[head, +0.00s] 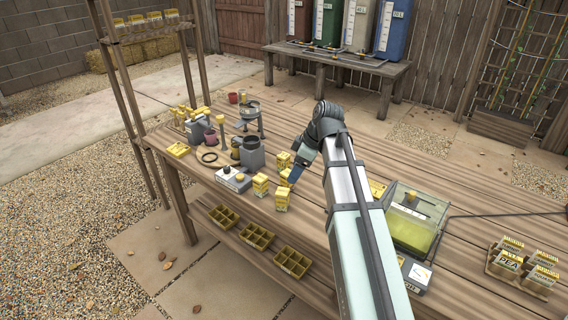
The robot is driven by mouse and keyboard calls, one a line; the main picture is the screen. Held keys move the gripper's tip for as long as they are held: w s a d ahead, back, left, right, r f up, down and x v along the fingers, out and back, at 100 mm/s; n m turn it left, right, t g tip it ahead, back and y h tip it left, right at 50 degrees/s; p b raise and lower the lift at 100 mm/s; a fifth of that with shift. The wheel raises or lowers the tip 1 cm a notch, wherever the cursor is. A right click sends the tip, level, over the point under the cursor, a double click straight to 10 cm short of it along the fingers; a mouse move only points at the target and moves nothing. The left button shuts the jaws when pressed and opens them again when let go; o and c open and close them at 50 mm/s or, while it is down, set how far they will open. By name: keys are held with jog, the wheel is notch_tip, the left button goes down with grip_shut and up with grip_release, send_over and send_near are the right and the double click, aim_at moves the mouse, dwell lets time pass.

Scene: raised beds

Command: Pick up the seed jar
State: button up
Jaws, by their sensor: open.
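Several small containers with yellow tops and pale labels stand upright near the front edge of the wooden table (455,263). One stands at the left (260,185), one nearest the edge (282,198), and another farther back (284,160). They may be jars or seed packs; at this size I cannot tell which is the seed jar. My gripper (294,176) is low over the table, just right of this group, pointing down and left. Its jaws are open. It partly overlaps one container in the picture, and I cannot tell whether it touches it.
A grey device (233,179), a dark grey pot (251,153) and small tools crowd the table's left. A clear-lidded green box (414,220) stands right of my arm, with labelled seed packs (509,258) farther right.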

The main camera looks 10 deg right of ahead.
jog(key=shift+d, duration=0.1)
jog(key=m+t, duration=0.2)
jog(key=m, duration=0.2)
send_near(284, 155)
jog(key=x, duration=0.6)
jog(key=shift+w, duration=0.45)
jog(key=shift+s+x, duration=0.1)
jog(key=shift+x, duration=1.4)
jog(key=shift+s+x, duration=0.15)
jog(key=shift+x, duration=1.4)
jog(key=c, duration=1.1)
